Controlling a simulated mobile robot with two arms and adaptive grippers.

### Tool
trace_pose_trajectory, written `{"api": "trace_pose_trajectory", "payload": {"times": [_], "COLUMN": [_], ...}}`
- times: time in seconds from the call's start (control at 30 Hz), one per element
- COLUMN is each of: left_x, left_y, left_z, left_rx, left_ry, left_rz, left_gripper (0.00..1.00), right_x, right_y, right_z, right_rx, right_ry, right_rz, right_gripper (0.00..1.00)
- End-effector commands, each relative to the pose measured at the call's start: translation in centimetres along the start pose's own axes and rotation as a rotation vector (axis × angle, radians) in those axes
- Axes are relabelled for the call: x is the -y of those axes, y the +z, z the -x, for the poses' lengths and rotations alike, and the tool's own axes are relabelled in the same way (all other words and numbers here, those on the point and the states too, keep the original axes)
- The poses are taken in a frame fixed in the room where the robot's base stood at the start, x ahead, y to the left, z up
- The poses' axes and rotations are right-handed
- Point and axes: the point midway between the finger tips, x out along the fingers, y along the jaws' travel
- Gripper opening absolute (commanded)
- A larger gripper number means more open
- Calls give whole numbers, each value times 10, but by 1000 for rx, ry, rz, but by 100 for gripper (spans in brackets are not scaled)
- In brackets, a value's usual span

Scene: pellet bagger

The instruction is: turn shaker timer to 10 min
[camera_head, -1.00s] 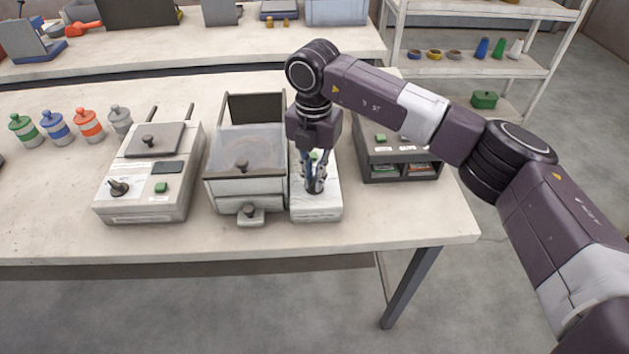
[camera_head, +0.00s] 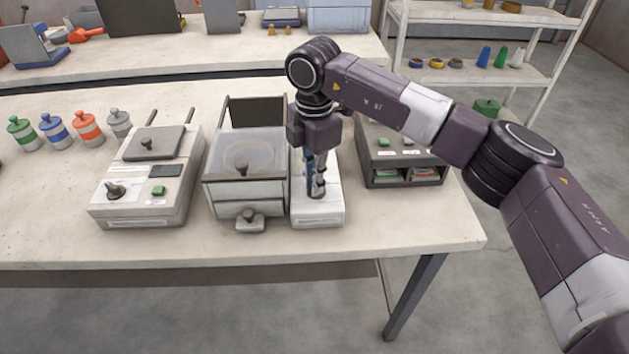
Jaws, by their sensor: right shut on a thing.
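A narrow white unit (camera_head: 318,213) stands near the front of the table, right of a clear-lidded bin. My right gripper (camera_head: 316,192) points straight down over it, with its fingers shut on a small dark knob on the unit's top. The fingers hide most of the knob, so its pointer and any scale cannot be read. My left gripper is not in view.
The clear-lidded bin (camera_head: 222,192) stands close on the left, with a grey-white machine (camera_head: 140,213) with a dial beyond it. A dark box (camera_head: 400,182) with slots stands on the right. Several lidded jars (camera_head: 88,129) are at the left. The table's front strip is clear.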

Motion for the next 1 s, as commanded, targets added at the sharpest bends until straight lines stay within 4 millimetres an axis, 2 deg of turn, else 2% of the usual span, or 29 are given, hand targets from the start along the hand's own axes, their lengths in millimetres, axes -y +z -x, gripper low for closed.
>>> {"api": "trace_pose_trajectory", "payload": {"times": [0.4, 0.43, 0.6, 0.87, 1.0], "left_x": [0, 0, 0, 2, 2], "left_y": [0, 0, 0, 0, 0], "left_z": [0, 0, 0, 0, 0], "left_rx": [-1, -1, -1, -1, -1], "left_ry": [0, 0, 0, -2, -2], "left_rz": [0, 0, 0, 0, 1], "left_gripper": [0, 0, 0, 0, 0], "right_x": [-1, -1, -1, 0, -1], "right_y": [1, 1, 1, 0, 1], "right_z": [2, 2, 1, 2, 14], "right_rx": [1, 1, 1, 0, 1], "right_ry": [4, 4, 3, 2, 4], "right_rz": [-11, -11, -10, -8, -8], "right_gripper": [0, 11, 26, 26, 26]}}
